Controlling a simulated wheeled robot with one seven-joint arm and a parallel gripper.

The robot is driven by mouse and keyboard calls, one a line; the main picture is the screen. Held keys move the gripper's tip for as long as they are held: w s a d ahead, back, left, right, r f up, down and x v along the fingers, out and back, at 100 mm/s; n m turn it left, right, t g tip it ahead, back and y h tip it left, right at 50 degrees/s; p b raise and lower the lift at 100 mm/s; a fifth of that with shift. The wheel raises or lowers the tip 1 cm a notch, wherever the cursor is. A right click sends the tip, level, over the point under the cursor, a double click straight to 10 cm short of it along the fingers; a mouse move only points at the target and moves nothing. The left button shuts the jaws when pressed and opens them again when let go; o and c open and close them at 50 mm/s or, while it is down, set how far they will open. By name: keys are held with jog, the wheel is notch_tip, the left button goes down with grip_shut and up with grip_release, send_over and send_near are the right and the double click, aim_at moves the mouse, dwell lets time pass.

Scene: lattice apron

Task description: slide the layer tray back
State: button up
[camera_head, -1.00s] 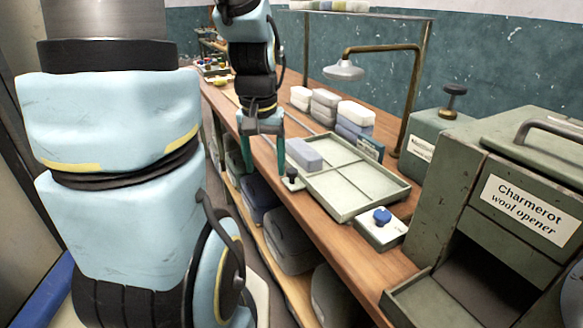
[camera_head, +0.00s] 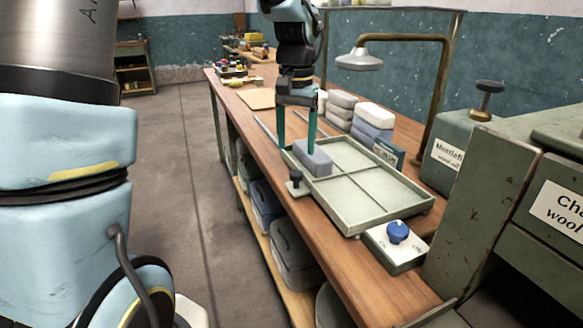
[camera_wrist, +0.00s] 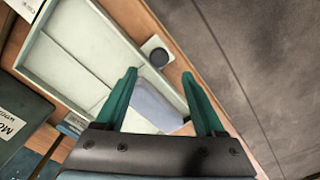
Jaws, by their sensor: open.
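The layer tray (camera_head: 375,190) is a pale green, shallow tray with low dividers, lying on the wooden bench. A grey-blue block (camera_head: 313,158) lies in its far left compartment. A black knob on a pale base (camera_head: 296,178) stands at the tray's left side. My gripper (camera_head: 297,146) is open and points down over the tray's far left end, by the block. In the wrist view the block (camera_wrist: 155,106) shows between the two green fingers, and the knob (camera_wrist: 159,57) lies just beyond the fingertips. I cannot tell whether the fingers touch the block.
Stacked white and grey blocks (camera_head: 373,118) stand behind the tray. A small box with a blue knob (camera_head: 397,234) sits at its near end. A lamp (camera_head: 360,60) overhangs the bench, and green machines (camera_head: 480,170) stand at the right. Metal rails (camera_head: 265,132) run beyond the tray.

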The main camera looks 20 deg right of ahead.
aim_at(296, 173)
notch_tip(296, 173, down, 7)
jog(key=shift+f, duration=0.15)
jog(key=shift+c, duration=0.3)
grip_shut()
dwell(0.4)
dwell(0.8)
